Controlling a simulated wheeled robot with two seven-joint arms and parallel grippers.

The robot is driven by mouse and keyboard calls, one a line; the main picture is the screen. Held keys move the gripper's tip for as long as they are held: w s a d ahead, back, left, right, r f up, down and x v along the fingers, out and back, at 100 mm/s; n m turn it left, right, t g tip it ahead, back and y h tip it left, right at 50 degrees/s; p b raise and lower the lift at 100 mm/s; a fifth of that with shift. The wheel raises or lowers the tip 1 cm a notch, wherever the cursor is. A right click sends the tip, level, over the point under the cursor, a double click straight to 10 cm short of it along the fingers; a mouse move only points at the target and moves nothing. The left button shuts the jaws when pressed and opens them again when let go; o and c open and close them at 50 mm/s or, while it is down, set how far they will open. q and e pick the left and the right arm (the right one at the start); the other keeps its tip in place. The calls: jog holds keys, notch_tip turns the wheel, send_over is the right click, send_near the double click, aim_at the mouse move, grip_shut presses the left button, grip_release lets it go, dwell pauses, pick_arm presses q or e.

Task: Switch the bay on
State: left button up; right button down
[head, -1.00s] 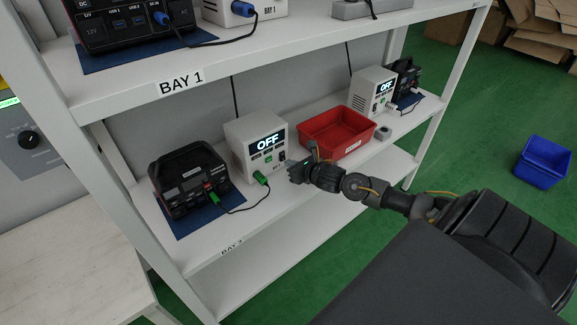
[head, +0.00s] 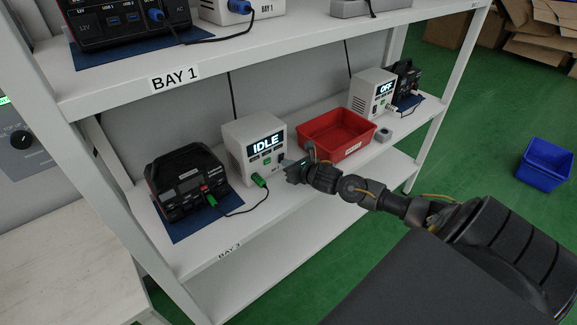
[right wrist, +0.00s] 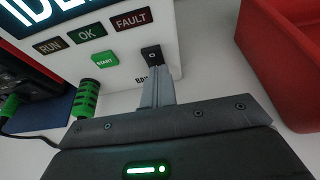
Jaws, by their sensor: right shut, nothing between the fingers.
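The white bay unit (head: 240,150) on the middle shelf shows IDLE on its display (head: 266,143). In the right wrist view its green START button (right wrist: 104,59) sits below the RUN, OK and FAULT labels (right wrist: 88,33). A black rocker switch (right wrist: 152,55) is right of the button. My right gripper (head: 283,161) is shut and empty, with its fingertips (right wrist: 158,88) at the black switch, seemingly touching it. A green plug (right wrist: 88,97) is in the unit's front, left of my fingers. My left gripper is not in view.
A black power station (head: 186,180) on a blue mat stands left of the unit, joined by a cable. A red bin (head: 338,146) stands close on the right. Another white unit (head: 372,92) further right shows OFF. The BAY 1 shelf (head: 120,84) is above.

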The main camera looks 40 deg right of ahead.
aim_at(280, 160)
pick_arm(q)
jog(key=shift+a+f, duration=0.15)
pick_arm(e)
jog(key=shift+a+r+p, duration=0.1)
jog(key=shift+r+p, duration=0.35)
jog(key=shift+r, duration=0.15)
jog(key=shift+w+r, duration=0.1)
jog(key=shift+r, duration=0.2)
jog(key=shift+s+a+r+p, duration=0.1)
jog(key=shift+s+a+p, duration=0.15)
jog(key=shift+s, duration=0.35)
jog(key=shift+s+a+p, duration=0.2)
jog(key=shift+s+p, duration=0.05)
jog(key=shift+s, duration=0.3)
pick_arm(q)
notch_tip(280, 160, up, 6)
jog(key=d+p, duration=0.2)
jog(key=p, duration=0.3)
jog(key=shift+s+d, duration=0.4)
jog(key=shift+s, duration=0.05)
pick_arm(e)
jog(key=v, duration=1.1)
jog(key=shift+s+d, duration=0.3)
jog(key=shift+s, duration=0.05)
